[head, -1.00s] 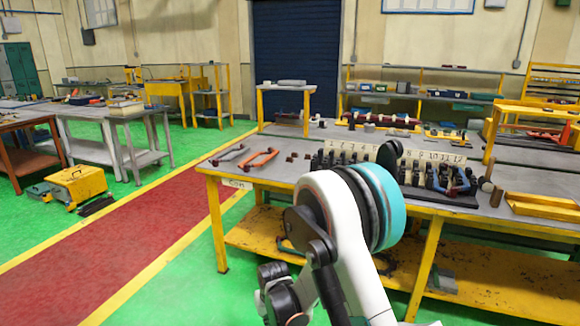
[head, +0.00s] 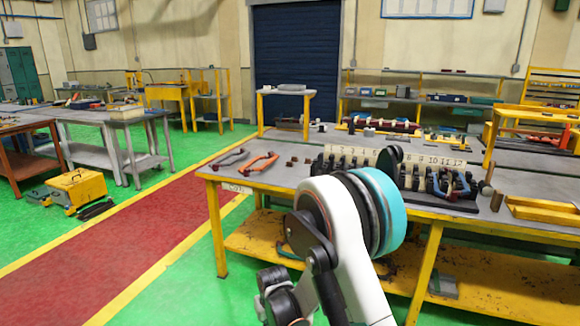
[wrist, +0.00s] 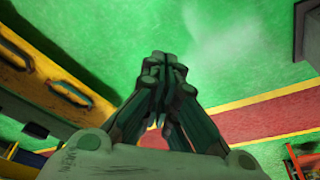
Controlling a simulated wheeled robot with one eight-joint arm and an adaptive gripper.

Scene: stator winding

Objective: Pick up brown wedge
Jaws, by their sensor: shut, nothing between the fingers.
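Small brown pieces lie on the grey top of the workbench (head: 232,181), left of the numbered rack. One brown piece (head: 290,162) and another (head: 308,160) sit close together; they are too small to tell which is wedge-shaped. A taller brown piece (head: 488,189) stands at the right end of the rack. My gripper (wrist: 165,62) is shut and empty in the wrist view, over green floor, with no brown piece near its fingertips. In the head view my white arm stands in front of the bench, and I cannot make out the fingers there.
The numbered rack (head: 350,158) holds dark tools. Orange-red pliers-like handles (head: 260,164) and grey ones (head: 231,158) lie at the bench's left. A yellow tray (head: 540,208) is at the right. The red walkway (head: 150,240) is clear. A yellow toolbox (head: 76,187) stands on the floor.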

